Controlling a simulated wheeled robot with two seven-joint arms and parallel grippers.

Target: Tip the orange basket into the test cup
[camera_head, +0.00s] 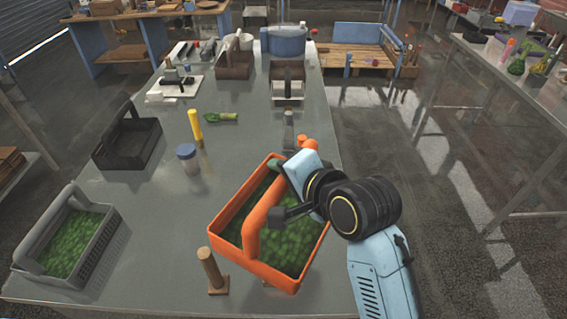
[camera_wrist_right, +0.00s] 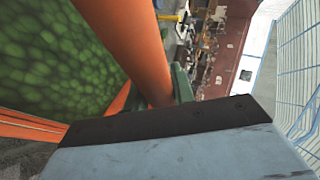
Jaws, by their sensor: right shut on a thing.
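The orange basket (camera_head: 277,272) is at the front right of the table and holds green leafy-looking pieces (camera_head: 295,235). My right gripper (camera_head: 277,168) is shut on the far part of its thick orange handle. In the right wrist view the handle (camera_wrist_right: 128,45) runs down to the dark green fingertips (camera_wrist_right: 182,84), with the green contents (camera_wrist_right: 50,60) on the left. I cannot tell whether the basket touches the table. A small clear container with a blue top (camera_head: 188,158) stands left of the basket; I cannot tell whether it is the test cup. My left gripper is out of view.
A grey basket with green contents (camera_head: 100,248) stands front left, and an empty black basket (camera_head: 152,150) behind it. A wooden peg (camera_head: 208,265) stands close to the orange basket. A yellow cylinder (camera_head: 195,124) and green brush-like item (camera_head: 221,118) are farther back.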

